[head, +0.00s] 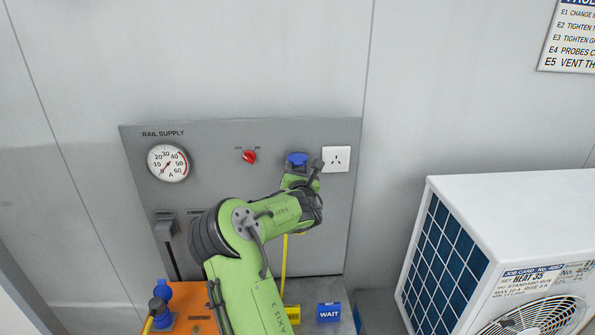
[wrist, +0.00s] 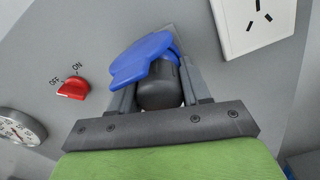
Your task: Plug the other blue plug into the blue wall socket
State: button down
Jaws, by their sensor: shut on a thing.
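The blue wall socket (head: 297,158) is on the grey panel, left of a white outlet. Its blue lid (wrist: 145,57) also shows in the wrist view, raised over the held plug. My gripper (wrist: 160,88) is at this socket, its two grey fingers shut on the dark body of a plug (wrist: 158,90). The plug's front end is hidden under the blue lid, so I cannot tell how deep it sits. In the head view my arm hides most of the plug. A yellow cable (head: 284,265) hangs below my gripper.
The white outlet (head: 336,159) is close at the right, and a red OFF/ON knob (head: 249,156) is at the left. A gauge (head: 168,163) is further left. Blue fittings (head: 158,310) stand at lower left. A white unit (head: 510,225) fills the right.

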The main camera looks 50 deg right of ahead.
dwell(0.4)
jog(key=shift+c, duration=2.2)
grip_release()
jog(key=shift+w+d, duration=0.1)
jog(key=b+v, duration=0.6)
jog(key=v, duration=1)
jog(key=shift+b, duration=0.3)
jog(key=shift+d, duration=0.1)
